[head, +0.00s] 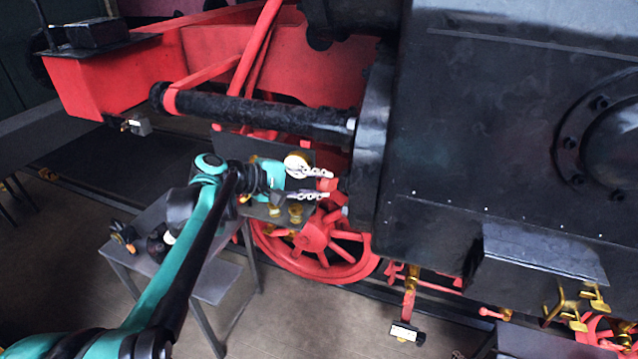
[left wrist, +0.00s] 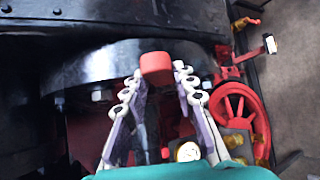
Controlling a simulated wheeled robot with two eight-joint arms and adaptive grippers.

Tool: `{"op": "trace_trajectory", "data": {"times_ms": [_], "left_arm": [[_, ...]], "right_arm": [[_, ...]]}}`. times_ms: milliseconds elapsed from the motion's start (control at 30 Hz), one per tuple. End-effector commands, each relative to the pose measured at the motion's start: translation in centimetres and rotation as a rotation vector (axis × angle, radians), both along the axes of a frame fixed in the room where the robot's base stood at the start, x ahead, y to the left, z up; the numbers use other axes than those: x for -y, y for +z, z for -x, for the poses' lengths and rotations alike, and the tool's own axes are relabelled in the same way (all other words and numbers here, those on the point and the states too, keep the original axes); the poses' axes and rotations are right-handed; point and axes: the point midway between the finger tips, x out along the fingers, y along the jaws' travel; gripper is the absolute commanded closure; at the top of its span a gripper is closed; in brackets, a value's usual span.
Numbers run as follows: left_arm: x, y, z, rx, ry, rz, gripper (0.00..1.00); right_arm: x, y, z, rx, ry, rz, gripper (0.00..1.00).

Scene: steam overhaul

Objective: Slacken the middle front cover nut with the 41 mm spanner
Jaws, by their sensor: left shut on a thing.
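My left gripper (head: 324,184) is at the front cylinder cover (head: 371,135), its two fingers pointing right at the cover. It is shut on a red-ended piece (head: 328,184), which I take to be the 41 mm spanner; its size marking cannot be read. In the left wrist view the red end (left wrist: 157,66) sits between the fingertips, against the black cover rim. One pale cover nut (head: 351,124) shows above the gripper. My right gripper is out of view.
A grey table (head: 150,226) with small dark and brass parts stands behind my left arm. A thick black rod (head: 250,112) runs above the gripper, and a red spoked wheel (head: 325,252) is below. The large black cylinder casing (head: 480,130) fills the right.

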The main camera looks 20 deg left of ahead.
Motion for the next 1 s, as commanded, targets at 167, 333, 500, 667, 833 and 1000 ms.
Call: {"op": "trace_trajectory", "data": {"times_ms": [167,333,500,667,833,1000], "left_arm": [[-0.2,0.1,0.0,0.0,0.001,0.001,1.0],[-1.2,0.1,-0.1,0.0,0.001,0.001,1.0],[-2.2,0.1,-0.1,0.0,0.001,0.001,1.0],[-3.1,0.1,-0.2,0.0,0.001,0.001,1.0],[-4.1,0.1,-0.2,0.0,0.0,0.002,1.0],[-5.1,0.1,-0.2,0.0,0.001,0.001,1.0]], "right_arm": [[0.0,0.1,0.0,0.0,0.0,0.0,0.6],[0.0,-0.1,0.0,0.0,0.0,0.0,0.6],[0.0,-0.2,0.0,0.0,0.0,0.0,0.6],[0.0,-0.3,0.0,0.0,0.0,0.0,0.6],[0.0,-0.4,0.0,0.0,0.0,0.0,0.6],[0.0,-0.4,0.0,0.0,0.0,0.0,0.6]]}}
